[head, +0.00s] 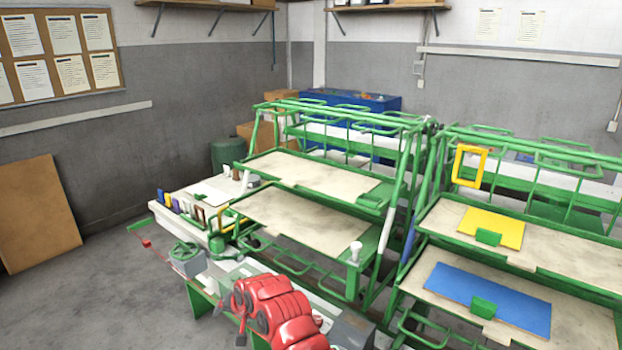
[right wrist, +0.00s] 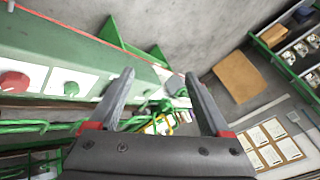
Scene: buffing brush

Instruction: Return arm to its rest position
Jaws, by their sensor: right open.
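My right arm (head: 275,312) shows as red rounded links at the bottom middle of the head view. Its gripper (head: 230,320) points left over the workbench. In the right wrist view my right gripper (right wrist: 157,78) has its two grey fingers wide apart. Nothing is held between them. Blurred green bars and a small yellow part show beyond the fingers. My left gripper is not in the head view. I cannot make out a buffing brush in either view.
A green rack (head: 335,215) with pale shelves stands close behind my right arm. A second rack at right holds a yellow board (head: 492,227) and a blue board (head: 487,298). A brown panel (head: 37,213) leans on the left wall. The floor at left is clear.

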